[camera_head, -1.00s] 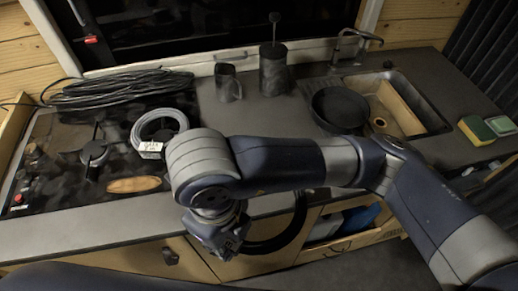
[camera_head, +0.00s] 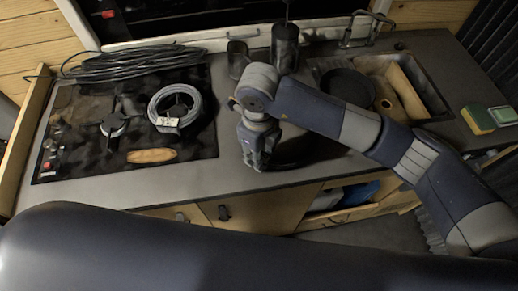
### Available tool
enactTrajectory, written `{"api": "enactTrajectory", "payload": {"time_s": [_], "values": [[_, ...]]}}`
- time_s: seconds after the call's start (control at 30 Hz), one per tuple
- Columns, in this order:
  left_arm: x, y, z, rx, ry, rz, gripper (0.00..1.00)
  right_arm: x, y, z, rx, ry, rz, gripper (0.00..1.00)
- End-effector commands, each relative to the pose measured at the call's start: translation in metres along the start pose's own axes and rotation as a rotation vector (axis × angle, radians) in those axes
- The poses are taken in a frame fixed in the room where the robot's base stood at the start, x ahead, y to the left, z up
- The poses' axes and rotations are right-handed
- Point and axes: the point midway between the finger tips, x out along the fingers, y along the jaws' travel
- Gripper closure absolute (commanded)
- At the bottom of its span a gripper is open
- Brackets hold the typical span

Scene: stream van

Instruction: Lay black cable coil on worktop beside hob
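The black cable coil (camera_head: 300,151) is a dark ring at the worktop's front, right of the hob (camera_head: 75,140) and partly hidden under my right arm. It looks flat at the worktop (camera_head: 228,95); I cannot tell if its whole underside touches. My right gripper (camera_head: 259,161) points down at the coil's left edge and appears shut on it, though the fingertips are dark and small. My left gripper is out of view; a dark link of my own arm crosses the bottom.
A mug (camera_head: 238,58), a press pot (camera_head: 285,46), a black pan (camera_head: 347,88) and a sink (camera_head: 405,90) are behind or right.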

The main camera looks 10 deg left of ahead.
Motion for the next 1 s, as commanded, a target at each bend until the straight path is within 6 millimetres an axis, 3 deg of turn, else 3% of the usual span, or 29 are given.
{"api": "enactTrajectory", "payload": {"time_s": [0.37, 0.4, 0.47, 0.83, 1.0], "values": [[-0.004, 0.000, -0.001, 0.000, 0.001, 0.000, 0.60, 0.007, -0.001, 0.001, -0.001, -0.004, -0.005, 1.00], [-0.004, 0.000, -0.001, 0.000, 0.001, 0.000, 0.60, 0.008, -0.001, 0.001, -0.001, -0.003, -0.003, 0.65], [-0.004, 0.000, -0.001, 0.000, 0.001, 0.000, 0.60, 0.008, -0.001, 0.001, -0.001, -0.003, -0.003, 0.52], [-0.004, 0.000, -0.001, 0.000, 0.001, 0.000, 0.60, 0.006, -0.001, 0.001, 0.000, -0.003, -0.003, 0.52], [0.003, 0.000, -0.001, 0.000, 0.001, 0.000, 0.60, -0.012, -0.001, 0.002, -0.001, -0.007, -0.005, 0.52]]}}
